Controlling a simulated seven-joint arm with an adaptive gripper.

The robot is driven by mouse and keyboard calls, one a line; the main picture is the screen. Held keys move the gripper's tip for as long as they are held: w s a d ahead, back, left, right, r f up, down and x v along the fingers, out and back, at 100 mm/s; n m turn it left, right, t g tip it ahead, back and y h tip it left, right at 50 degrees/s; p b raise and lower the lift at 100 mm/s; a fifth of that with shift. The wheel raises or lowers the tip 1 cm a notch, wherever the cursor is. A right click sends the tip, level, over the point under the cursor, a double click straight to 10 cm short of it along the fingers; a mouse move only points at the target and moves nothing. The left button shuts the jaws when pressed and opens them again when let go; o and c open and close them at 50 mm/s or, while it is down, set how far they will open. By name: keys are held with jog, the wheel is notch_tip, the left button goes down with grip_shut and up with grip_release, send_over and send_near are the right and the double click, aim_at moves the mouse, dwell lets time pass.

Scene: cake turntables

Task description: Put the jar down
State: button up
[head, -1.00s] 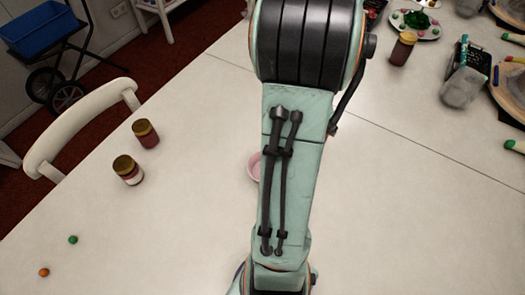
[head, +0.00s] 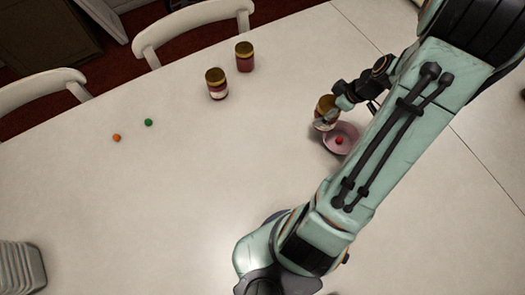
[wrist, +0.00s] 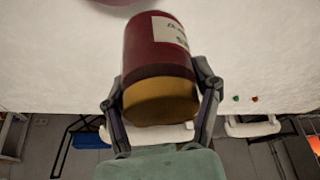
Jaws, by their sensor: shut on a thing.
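A dark red jar (head: 318,124) with a gold lid and a pale label is held by my gripper (head: 340,101), just left of and behind a pink bowl (head: 352,132). In the wrist view the jar (wrist: 157,58) sits between both fingers (wrist: 161,97), which close on its sides near the lid. The jar looks close to the table; I cannot tell whether its base touches. My arm hides part of the gripper in the head view.
A small red ball (head: 339,140) lies in the bowl. Two similar jars (head: 217,85) (head: 244,58) stand at the back edge. Green (head: 148,122) and orange (head: 116,138) balls lie at left. The table (head: 170,205) is clear in the middle left.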

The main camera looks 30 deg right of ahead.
jog(key=w+a+n+g+y, duration=0.1)
jog(key=w+a+n+g, duration=0.15)
jog(key=a+n, duration=0.55)
jog(key=w+a+n+g+y, duration=0.1)
jog(key=w+a+n, duration=0.2)
jog(key=a, duration=1)
jog(key=shift+n+g, duration=0.25)
jog(key=shift+n, duration=0.15)
jog(key=f, duration=0.8)
jog(key=shift+a+f, duration=0.1)
jog(key=shift+a, duration=0.2)
jog(key=shift+f, duration=0.2)
jog(key=shift+f, duration=0.15)
jog(key=o, duration=1.2)
jog(key=shift+o, duration=0.2)
